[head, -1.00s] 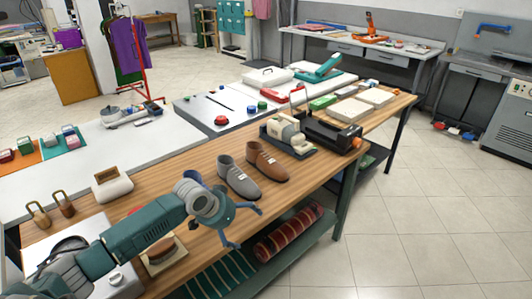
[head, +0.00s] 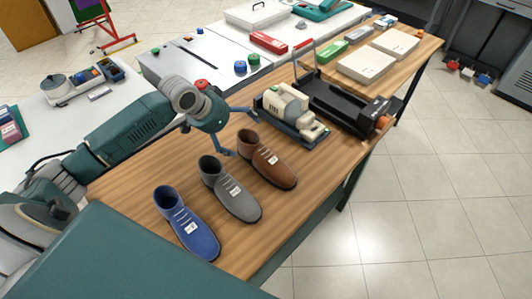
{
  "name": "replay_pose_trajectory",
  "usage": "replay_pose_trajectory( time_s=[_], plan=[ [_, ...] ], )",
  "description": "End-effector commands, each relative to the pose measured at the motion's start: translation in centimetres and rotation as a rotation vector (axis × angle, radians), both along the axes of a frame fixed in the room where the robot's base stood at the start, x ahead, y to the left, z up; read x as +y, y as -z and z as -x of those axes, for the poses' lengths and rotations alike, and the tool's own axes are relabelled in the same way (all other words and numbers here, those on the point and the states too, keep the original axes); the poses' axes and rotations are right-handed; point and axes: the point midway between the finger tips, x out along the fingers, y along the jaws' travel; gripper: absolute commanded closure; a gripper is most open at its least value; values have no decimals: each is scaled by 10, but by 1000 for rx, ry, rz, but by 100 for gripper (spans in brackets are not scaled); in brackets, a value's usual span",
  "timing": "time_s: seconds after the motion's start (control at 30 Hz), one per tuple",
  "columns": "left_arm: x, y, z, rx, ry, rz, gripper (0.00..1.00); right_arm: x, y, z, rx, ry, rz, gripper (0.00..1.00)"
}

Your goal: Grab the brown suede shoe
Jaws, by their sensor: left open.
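The brown suede shoe (head: 268,160) stands upright on the wooden workbench (head: 315,180), rightmost in a row of three shoes, with a white tag on its laces. A grey shoe (head: 231,190) is in the middle and a blue shoe (head: 187,224) is at the left. My left gripper (head: 240,132) is open and empty, with its blue fingers just behind the brown and grey shoes, near the brown shoe's ankle opening. I cannot tell whether a finger touches a shoe. My right gripper is not in view.
A cream-coloured machine on a dark base (head: 291,113) stands close behind the brown shoe. A black machine with an orange knob (head: 345,108) is to its right. White boxes (head: 374,64) lie farther back. The bench's front right edge is clear.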

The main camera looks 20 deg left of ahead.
Motion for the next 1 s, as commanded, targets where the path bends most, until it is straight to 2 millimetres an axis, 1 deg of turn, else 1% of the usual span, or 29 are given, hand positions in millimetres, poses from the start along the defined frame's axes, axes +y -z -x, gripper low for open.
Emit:
replay_pose_trajectory(
  time_s=[0.03, 0.1, 0.23, 0.37, 0.5, 0.63, 0.77, 0.97, 1.0],
  plan=[
    [-4, 7, -5, 1, 1, 3, 0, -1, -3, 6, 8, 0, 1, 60],
    [-5, 16, -11, 1, -1, 4, 0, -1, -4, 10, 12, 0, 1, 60],
    [-6, 27, -17, 0, 0, 0, 0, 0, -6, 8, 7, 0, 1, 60],
    [-8, 34, -21, 0, 0, 1, 0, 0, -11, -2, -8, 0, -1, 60],
    [-12, 50, -32, 2, -1, 1, 0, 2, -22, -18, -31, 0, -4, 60],
    [-14, 66, -40, 0, -1, 1, 0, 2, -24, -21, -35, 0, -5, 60],
    [-15, 73, -44, -1, 1, -3, 0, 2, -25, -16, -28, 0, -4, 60],
    [-15, 74, -44, -1, 1, -3, 0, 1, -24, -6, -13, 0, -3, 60],
    [-15, 74, -44, -1, 1, -3, 6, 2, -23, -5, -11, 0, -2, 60]
  ],
)
